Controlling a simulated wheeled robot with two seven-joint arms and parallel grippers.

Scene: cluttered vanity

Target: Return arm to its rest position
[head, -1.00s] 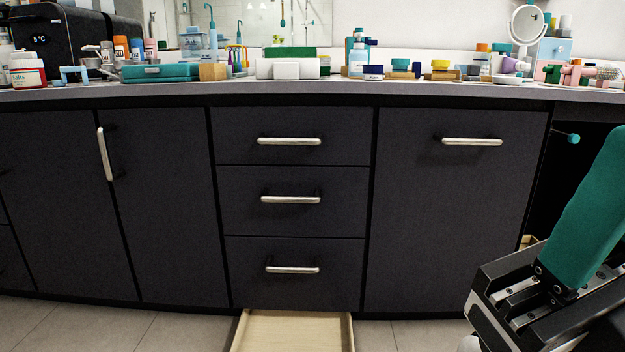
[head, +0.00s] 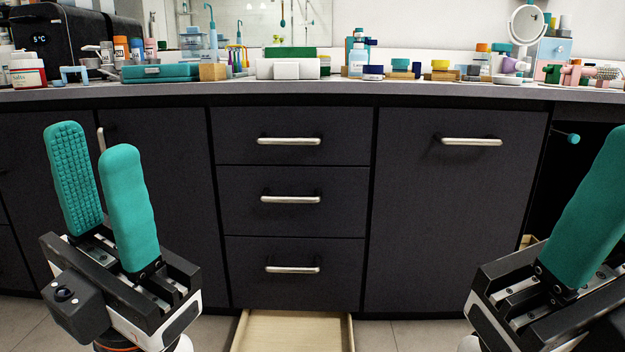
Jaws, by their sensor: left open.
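My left gripper (head: 95,150) stands upright at the lower left in the head view, in front of the dark cabinet doors. Its two teal fingers are apart with nothing between them. My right gripper (head: 592,215) is at the lower right, cut by the picture's edge. Only one teal finger of it shows, so its opening is hidden. Both grippers are apart from the cabinet and the counter.
The dark vanity has three closed drawers (head: 290,190) in the middle, with silver handles. A pale wooden drawer (head: 293,330) juts out at the bottom. The grey counter (head: 300,91) is crowded with bottles, boxes and a round mirror (head: 527,24). Space between my grippers is clear.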

